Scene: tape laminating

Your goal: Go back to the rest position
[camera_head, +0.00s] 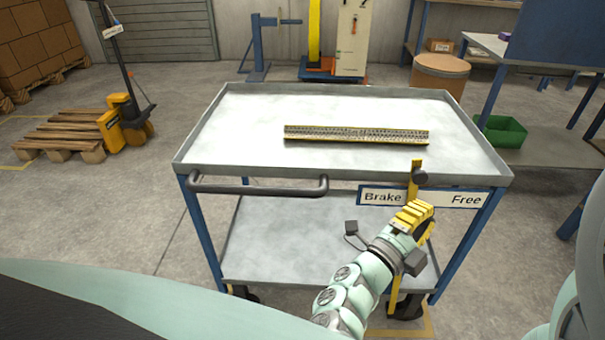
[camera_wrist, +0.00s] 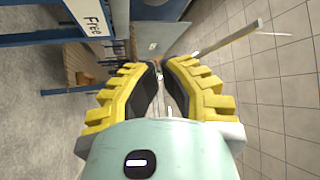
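My gripper (camera_head: 424,216) is in front of the trolley's near side in the head view, low and right of centre, just below the yellow brake lever (camera_head: 416,190) with its black knob. I cannot tell whether it touches the lever. In the wrist view, my gripper's (camera_wrist: 161,70) two yellow, black-padded fingers lean in toward each other. Their tips are close, with a narrow gap, and I see nothing held between them. The sign reading "Brake" and "Free" (camera_head: 380,196) is fixed to the trolley edge behind the lever; its "Free" end (camera_wrist: 90,17) also shows in the wrist view.
The grey trolley (camera_head: 235,150) carries a long ridged yellow-edged strip (camera_head: 356,135). Its dark handle (camera_head: 258,190) sticks out at the near left. A pallet jack (camera_head: 124,118) and wooden pallet (camera_head: 62,134) stand left. A workbench and green bin (camera_head: 502,134) are right. Open floor lies left of the trolley.

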